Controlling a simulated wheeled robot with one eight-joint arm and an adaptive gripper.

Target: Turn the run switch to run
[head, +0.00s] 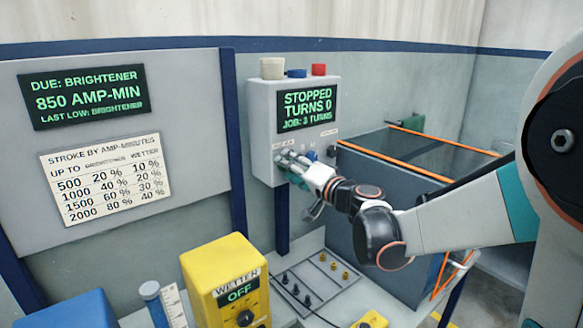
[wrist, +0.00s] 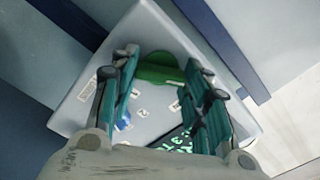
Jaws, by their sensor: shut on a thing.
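A beige cap (head: 271,67) and a red cap (head: 318,69) top the box. A grey tank (head: 375,185) with orange edging stands right of my gripper.

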